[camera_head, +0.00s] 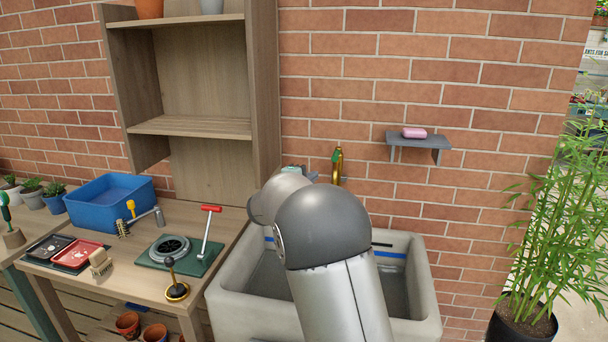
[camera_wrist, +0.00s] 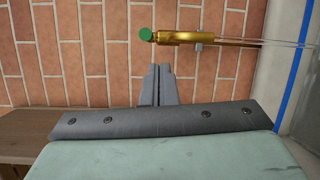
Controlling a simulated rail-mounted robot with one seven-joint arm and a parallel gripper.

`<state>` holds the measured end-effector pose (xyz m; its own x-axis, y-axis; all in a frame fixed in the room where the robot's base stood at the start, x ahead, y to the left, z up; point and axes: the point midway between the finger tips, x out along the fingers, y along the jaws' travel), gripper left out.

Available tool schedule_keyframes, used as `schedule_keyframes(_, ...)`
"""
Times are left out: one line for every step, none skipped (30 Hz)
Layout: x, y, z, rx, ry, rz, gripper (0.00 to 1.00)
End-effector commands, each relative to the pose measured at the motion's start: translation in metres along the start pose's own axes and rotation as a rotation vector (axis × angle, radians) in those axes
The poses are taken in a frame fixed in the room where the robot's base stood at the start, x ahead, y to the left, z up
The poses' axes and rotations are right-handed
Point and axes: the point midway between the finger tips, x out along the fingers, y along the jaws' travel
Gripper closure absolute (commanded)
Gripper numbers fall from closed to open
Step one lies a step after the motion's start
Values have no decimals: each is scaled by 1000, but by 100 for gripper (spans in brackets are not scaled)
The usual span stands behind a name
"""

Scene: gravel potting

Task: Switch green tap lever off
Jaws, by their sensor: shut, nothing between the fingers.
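The brass tap (camera_head: 338,169) is on the brick wall above the sink in the head view, with a small green part (camera_head: 336,155) near its top. In the wrist view the brass tap (camera_wrist: 178,37) lies sideways, with the round green end (camera_wrist: 146,34) at its left. A thin, clear stream runs from the tap toward the right edge there. My gripper (camera_wrist: 160,72) is shut and empty, its fingertips just below the tap in the wrist view, with a small gap between. In the head view my gripper (camera_head: 312,176) is mostly hidden by my arm, left of the tap.
The grey sink (camera_head: 428,300) stands below my arm. A grey wall shelf (camera_head: 420,142) with a pink soap (camera_head: 414,132) is right of the tap. A wooden shelf unit (camera_head: 264,110) stands left. The workbench (camera_head: 130,277) holds tools and a blue bin (camera_head: 108,207).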

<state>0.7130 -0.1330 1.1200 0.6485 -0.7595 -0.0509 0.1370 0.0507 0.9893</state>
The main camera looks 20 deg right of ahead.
Motion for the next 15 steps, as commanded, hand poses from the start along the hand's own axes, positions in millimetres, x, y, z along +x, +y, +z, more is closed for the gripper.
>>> schedule_keyframes(5,-3,-13,-20,20,38,100)
schedule_keyframes(6,-2,-19,-28,31,57,100)
schedule_keyframes(8,-1,-25,-37,43,77,100)
schedule_keyframes(9,0,-29,-42,49,89,100)
schedule_keyframes(9,1,-32,-47,55,98,100)
schedule_keyframes(10,1,-34,-51,60,106,100)
schedule_keyframes(10,1,-35,-53,62,109,100)
schedule_keyframes(10,2,-36,-54,63,112,100)
schedule_keyframes(10,2,-36,-54,64,113,100)
schedule_keyframes(10,3,-36,-54,64,113,100)
schedule_keyframes(10,3,-36,-54,64,113,100)
schedule_keyframes(10,3,-36,-54,64,112,100)
schedule_keyframes(10,3,-35,-54,64,112,100)
schedule_keyframes(10,3,-35,-54,64,112,100)
schedule_keyframes(10,3,-35,-54,64,111,100)
